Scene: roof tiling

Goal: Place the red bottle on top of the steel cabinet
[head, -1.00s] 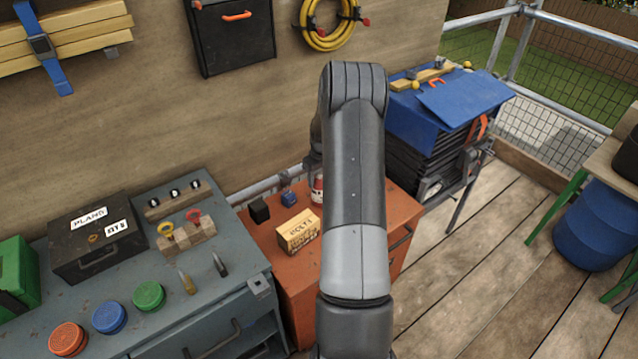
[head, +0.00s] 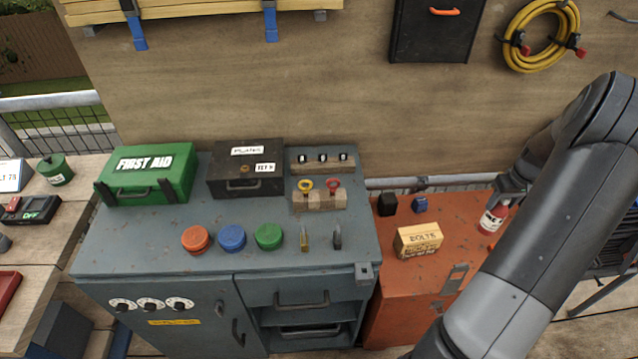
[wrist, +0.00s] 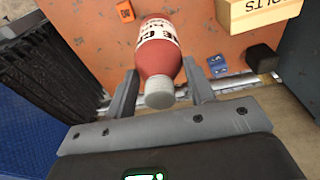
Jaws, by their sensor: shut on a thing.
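The red bottle (head: 491,219), with a white label and a grey cap, is at the back right of the orange cabinet top. In the wrist view the red bottle (wrist: 160,55) lies between the two fingers with its cap toward me. My gripper (head: 508,197) is shut on it near the cap; it also shows in the wrist view (wrist: 163,88). I cannot tell whether the bottle's base touches the orange top. The steel cabinet (head: 140,240) is blue-grey and stands left of the orange cabinet, away from my gripper.
The steel cabinet top bears a green first aid box (head: 150,175), a black box (head: 245,182), wooden key racks, coloured round knobs and two small levers. Its front left top is bare. A bolts box (head: 418,240) and small blocks stand on the orange cabinet (head: 400,285).

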